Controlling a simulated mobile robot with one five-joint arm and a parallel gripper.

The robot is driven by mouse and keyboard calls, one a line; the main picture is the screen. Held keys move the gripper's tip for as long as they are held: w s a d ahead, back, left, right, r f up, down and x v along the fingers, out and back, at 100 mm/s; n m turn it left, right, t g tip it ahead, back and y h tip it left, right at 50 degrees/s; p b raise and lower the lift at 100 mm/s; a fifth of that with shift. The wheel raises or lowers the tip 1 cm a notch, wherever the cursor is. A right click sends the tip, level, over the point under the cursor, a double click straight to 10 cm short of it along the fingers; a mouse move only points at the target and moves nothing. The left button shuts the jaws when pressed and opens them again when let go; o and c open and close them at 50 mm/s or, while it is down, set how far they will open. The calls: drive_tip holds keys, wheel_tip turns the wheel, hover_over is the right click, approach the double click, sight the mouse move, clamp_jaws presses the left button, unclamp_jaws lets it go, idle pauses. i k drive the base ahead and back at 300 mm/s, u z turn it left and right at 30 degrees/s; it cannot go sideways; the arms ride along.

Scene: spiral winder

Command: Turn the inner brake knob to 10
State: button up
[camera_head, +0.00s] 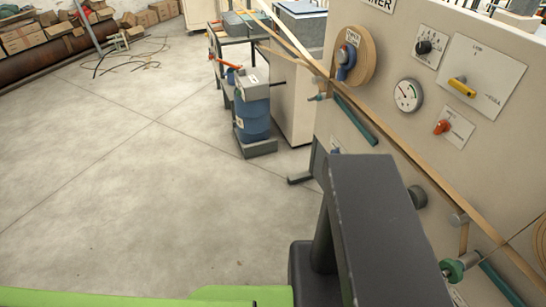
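The winder's beige front panel (440,165) fills the right side of the view. A black knob (424,47) sits on a small white plate with a scale around it, at the panel's upper part. The plate's lettering is too small to read, so I cannot tell whether this is the inner brake knob or where it points. A wooden disc (367,58) with a blue hub is mounted to its left. My dark arm stands in front of the panel's lower left and hides part of it. My gripper does not show.
The panel also bears a round gauge (408,95), a yellow lever switch (462,87) and a red knob (442,127). A tan strip (425,160) runs diagonally across it. A blue drum (253,115) stands further back. The concrete floor (130,190) at left is clear.

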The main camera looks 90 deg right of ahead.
sight(422, 47)
drive_tip(key=z, duration=0.6)
drive_tip(key=k, duration=0.1)
drive_tip(key=z, duration=3.15)
drive_tip(key=k, duration=0.7)
drive_tip(key=u, duration=0.15)
drive_tip(key=i, duration=0.7)
drive_tip(key=z, duration=0.05)
